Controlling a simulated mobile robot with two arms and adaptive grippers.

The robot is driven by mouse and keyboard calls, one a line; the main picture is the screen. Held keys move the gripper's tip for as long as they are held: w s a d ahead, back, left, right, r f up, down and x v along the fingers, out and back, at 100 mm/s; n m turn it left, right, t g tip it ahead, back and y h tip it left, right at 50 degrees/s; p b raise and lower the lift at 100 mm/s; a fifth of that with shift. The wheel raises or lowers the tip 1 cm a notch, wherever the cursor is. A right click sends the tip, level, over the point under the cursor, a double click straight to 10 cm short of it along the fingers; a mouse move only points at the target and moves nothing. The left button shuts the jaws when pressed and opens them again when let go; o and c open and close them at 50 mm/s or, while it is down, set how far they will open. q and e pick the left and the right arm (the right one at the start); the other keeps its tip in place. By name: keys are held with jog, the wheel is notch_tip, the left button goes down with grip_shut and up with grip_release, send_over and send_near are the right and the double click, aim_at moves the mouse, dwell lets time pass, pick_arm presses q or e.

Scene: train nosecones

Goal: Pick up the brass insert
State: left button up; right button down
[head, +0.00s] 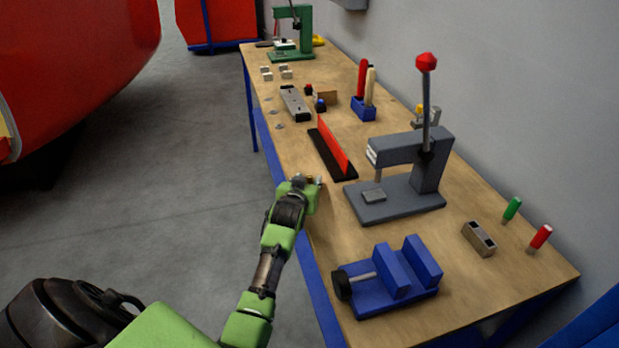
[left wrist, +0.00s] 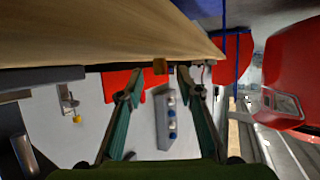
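In the left wrist view a small brass-coloured block, the brass insert (left wrist: 160,66), sits at the wooden table surface, which shows at the top of the picture. My left gripper (left wrist: 157,84) is open, with one finger on each side of the insert in that view and a visible gap to both. Whether the insert lies fully between the fingertips in depth I cannot tell. In the head view my left gripper (head: 318,181) is low at the table's left edge, left of the grey press. The insert is not clearly visible there. My right gripper is not in view.
The grey lever press (head: 400,195) stands right of my gripper. A black base with a red upright strip (head: 334,147) is just behind, and a blue vise (head: 385,285) is in front. A grey slotted block (head: 479,238) lies right. The floor left of the table is clear.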

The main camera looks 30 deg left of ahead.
pick_arm(q)
jog(key=shift+x, duration=1)
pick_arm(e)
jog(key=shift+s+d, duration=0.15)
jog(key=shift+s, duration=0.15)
pick_arm(q)
jog(key=shift+c, duration=0.3)
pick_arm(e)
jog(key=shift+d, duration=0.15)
pick_arm(q)
grip_shut()
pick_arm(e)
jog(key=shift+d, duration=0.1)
